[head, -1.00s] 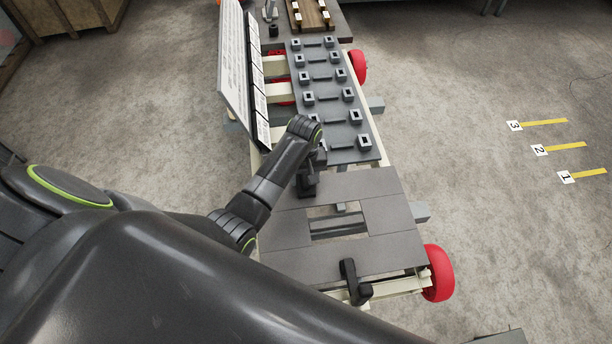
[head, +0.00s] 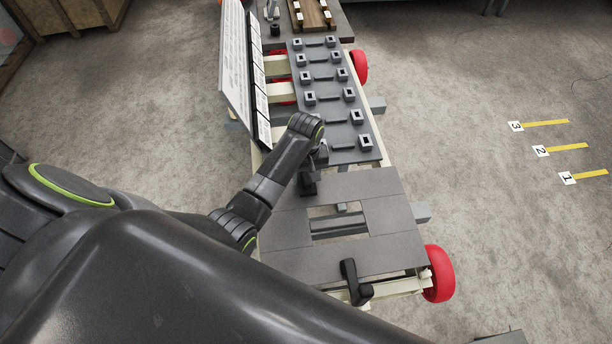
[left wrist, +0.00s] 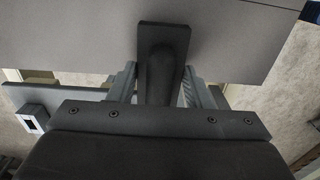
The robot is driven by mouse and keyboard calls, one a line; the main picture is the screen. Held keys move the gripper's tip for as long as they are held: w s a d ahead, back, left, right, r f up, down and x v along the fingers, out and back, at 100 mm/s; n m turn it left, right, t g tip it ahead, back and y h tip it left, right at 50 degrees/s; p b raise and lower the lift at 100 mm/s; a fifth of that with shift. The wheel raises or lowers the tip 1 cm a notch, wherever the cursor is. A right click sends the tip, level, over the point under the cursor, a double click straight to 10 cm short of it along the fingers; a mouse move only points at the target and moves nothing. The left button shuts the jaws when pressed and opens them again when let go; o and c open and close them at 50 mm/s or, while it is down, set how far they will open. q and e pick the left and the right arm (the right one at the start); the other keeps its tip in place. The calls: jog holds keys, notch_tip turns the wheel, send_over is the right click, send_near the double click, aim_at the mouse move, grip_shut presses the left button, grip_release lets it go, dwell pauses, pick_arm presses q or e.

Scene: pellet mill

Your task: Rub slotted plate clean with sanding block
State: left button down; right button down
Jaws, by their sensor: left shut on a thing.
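The grey slotted plate (head: 385,215) lies flat on the near part of the cart, with a rectangular opening in its middle. My left gripper (head: 313,162) is over the plate's far left part, close to the opening. It is shut on the dark sanding block (head: 308,187), which seems to rest on the plate; contact is partly hidden. In the left wrist view, the block's handle (left wrist: 160,75) stands between the two fingers of my left gripper (left wrist: 160,92), with the grey plate (left wrist: 70,35) beyond. My right gripper is not in view.
A black handle-like piece (head: 354,282) stands at the plate's near edge. A grey board with several square sockets (head: 333,95) lies beyond the plate. A tilted white panel (head: 236,70) stands along the cart's left side. Open floor lies right of the cart.

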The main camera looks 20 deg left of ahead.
pick_arm(q)
jog(key=shift+r, duration=3.1)
jog(key=shift+f, duration=0.1)
